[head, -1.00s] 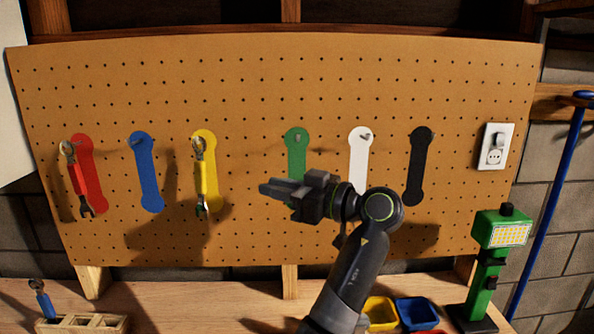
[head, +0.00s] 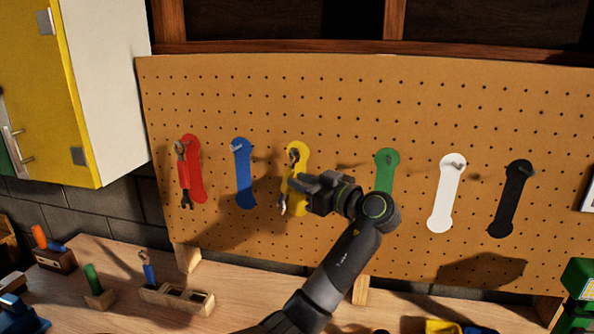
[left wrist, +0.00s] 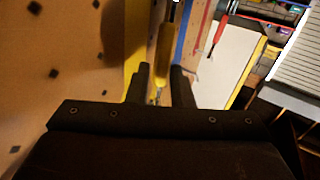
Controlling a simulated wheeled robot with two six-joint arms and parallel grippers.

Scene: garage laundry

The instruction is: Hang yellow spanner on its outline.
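The yellow spanner (head: 289,187) hangs from a peg at the yellow outline (head: 303,152) on the pegboard, its lower end tilted left of the outline. My left gripper (head: 296,181) is at the spanner's handle, its fingers covering part of it. In the left wrist view the two dark fingers (left wrist: 161,84) are apart, with the yellow handle (left wrist: 166,48) showing between and beyond them. A gap shows between the fingers; I see no firm contact. My right gripper is not in view.
The pegboard (head: 340,100) also has red, blue, green, white and black outlines. A red spanner (head: 184,175) hangs at the red one. On the bench, a blue-handled tool (head: 149,271) stands in a wooden holder (head: 175,297). A yellow-and-white cabinet (head: 120,90) is at left.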

